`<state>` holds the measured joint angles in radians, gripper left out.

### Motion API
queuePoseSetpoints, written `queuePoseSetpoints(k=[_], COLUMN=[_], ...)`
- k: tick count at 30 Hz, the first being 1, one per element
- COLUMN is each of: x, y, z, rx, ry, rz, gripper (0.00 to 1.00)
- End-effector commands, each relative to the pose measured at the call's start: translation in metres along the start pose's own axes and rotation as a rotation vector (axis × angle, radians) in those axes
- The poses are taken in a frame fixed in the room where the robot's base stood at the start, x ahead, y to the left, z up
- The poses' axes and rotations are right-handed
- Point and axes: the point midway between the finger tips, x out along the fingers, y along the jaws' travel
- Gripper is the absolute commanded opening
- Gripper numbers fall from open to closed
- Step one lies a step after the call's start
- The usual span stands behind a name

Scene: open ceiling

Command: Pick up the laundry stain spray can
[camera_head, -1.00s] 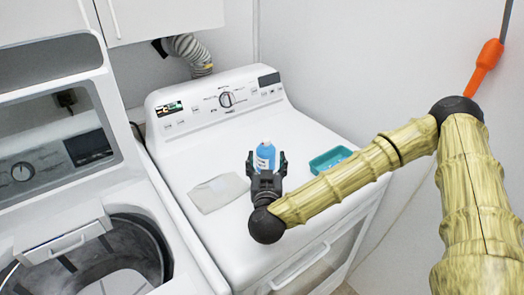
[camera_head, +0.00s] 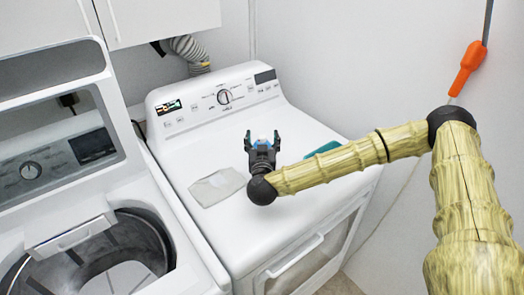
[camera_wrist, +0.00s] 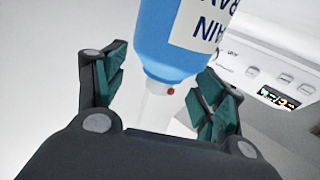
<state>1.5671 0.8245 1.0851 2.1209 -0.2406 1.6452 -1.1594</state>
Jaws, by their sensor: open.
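The laundry stain spray can (camera_head: 262,138) is blue with a white label and stands on the white dryer top. In the head view most of it is hidden behind my gripper (camera_head: 262,136). I see gaps between the fingers and the can, and no clear contact.
A folded grey cloth (camera_head: 217,187) lies left of my gripper on the dryer (camera_head: 230,225). A teal tray (camera_head: 323,149) lies to the right, partly hidden by my arm. The open washer (camera_head: 85,235) stands at left. The control panel (camera_head: 215,100) rises behind.

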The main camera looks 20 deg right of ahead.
Motion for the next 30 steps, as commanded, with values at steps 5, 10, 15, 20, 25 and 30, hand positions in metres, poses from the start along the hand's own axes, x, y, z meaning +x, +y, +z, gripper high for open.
queuePoseSetpoints(k=[5, 10, 15, 20, 25, 30], x=[0.0065, 0.0064, 0.0063, 0.0062, 0.0057, 0.0055], y=[0.0002, 0.0, 0.0001, 0.0001, 0.0001, 0.0], z=[0.0001, 0.0004, 0.0003, 0.0007, 0.0023, 0.0032], rx=[0.0, 0.0, 0.0, -0.001, -0.002, -0.002], ry=[0.0, 0.0, 0.0, -0.001, -0.003, -0.004], rz=[-0.001, -0.001, -0.001, -0.001, -0.001, -0.002], gripper=[0.7, 0.7, 0.41, 0.12, 0.0, 0.0])
